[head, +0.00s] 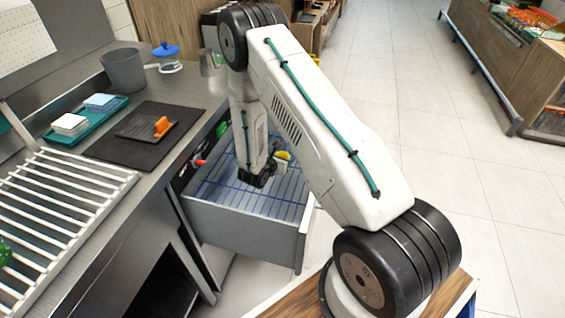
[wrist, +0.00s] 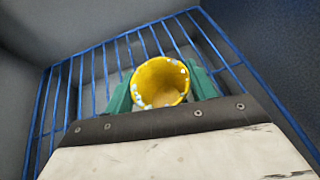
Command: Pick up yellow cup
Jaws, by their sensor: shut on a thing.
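The yellow cup (wrist: 160,82) shows in the wrist view with its open mouth toward the camera and pale specks on its rim. My gripper (wrist: 161,95) has a green finger on each side of the cup and is shut on it. In the head view, a small part of the yellow cup (head: 282,155) shows beside my gripper (head: 274,166), over the open drawer (head: 245,221). The arm hides part of the drawer. I cannot tell whether the cup touches the drawer's blue wire rack (wrist: 88,90).
The drawer walls stand around my gripper. On the counter at left are a white slatted rack (head: 62,200), a black mat (head: 112,150) with an orange item (head: 162,126), a teal tray (head: 85,122), a grey bin (head: 124,72) and a blue-lidded jar (head: 168,60). The floor at right is clear.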

